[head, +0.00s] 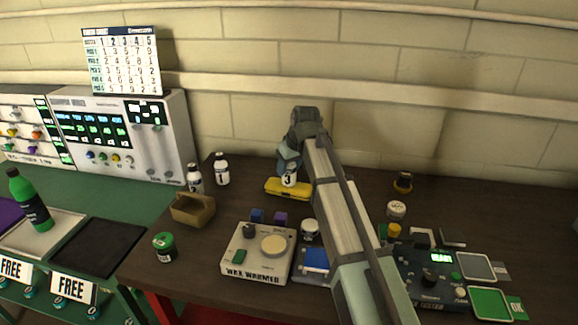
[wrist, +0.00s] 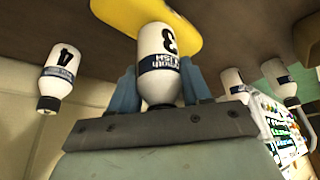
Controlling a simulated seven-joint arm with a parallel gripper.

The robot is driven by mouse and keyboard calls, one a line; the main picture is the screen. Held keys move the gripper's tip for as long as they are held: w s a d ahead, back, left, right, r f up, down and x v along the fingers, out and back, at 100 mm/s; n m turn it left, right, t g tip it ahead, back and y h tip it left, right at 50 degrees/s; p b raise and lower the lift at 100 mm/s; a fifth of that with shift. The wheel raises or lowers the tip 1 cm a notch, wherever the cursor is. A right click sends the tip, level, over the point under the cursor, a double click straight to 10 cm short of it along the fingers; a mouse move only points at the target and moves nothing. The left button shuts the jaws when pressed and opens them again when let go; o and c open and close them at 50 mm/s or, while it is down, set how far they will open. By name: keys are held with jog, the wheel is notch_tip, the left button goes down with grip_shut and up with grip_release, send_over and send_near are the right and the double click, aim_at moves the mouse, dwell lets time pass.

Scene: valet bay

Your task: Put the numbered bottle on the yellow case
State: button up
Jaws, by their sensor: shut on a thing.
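A white bottle marked 3 (head: 289,181) is upright between the fingers of my gripper (head: 288,168). The wrist view shows the same bottle (wrist: 160,60), with blue fingers on both sides of it. The yellow case (head: 302,194) lies on the dark bench directly below the bottle, and it also shows in the wrist view (wrist: 118,14). The bottle's base overlaps the case in both views; I cannot tell whether it touches the case. White bottles marked 1 (head: 221,170) and 2 (head: 194,178) stand to the left. Another numbered bottle (wrist: 58,75) shows in the wrist view.
A brown basket (head: 192,211), a green-lidded jar (head: 164,247) and a wax warmer (head: 250,265) are at the front left. Small jars (head: 396,209) and a tester device (head: 425,275) are right of my arm.

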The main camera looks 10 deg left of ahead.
jog(key=shift+f, duration=0.1)
jog(key=o, duration=1.2)
jog(key=shift+c, duration=0.2)
jog(key=v, duration=1.2)
